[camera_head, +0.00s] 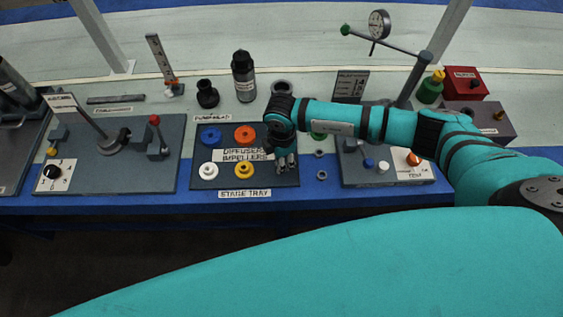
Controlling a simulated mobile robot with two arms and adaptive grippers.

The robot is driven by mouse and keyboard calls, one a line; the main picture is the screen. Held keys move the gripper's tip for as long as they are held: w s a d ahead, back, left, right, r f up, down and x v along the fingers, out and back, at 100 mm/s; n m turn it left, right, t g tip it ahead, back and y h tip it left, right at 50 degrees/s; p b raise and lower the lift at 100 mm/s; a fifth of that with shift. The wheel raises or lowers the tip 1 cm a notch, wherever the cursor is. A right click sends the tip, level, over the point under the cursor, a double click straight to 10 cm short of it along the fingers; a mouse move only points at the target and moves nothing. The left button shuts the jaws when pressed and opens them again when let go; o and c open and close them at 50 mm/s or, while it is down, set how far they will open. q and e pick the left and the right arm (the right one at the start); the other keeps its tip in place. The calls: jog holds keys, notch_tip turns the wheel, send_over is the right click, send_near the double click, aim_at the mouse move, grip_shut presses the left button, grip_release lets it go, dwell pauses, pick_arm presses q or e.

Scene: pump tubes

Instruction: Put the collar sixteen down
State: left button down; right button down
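My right gripper (286,166) hangs over the right part of the stage tray (215,182), fingers pointing down. It is small and dark, and I cannot tell whether it is open or whether it holds a collar. Two small grey rings, possibly collars, lie on the blue strip right of the tray: one farther back (320,153) and one nearer (322,175). No number is readable on them. A dark sign (351,86) at the back lists numbers that look like 14, 15 and 16. My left gripper is not in view.
The tray holds blue (210,135), orange (245,134), white (208,170) and yellow (244,170) rings. A black bottle (243,77) stands behind the tray.

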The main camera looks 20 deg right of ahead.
jog(key=shift+f, duration=1.1)
jog(key=shift+f, duration=0.15)
jog(key=c, duration=1)
grip_release()
jog(key=shift+c, duration=0.2)
notch_tip(320, 180, up, 12)
jog(key=shift+r, duration=0.2)
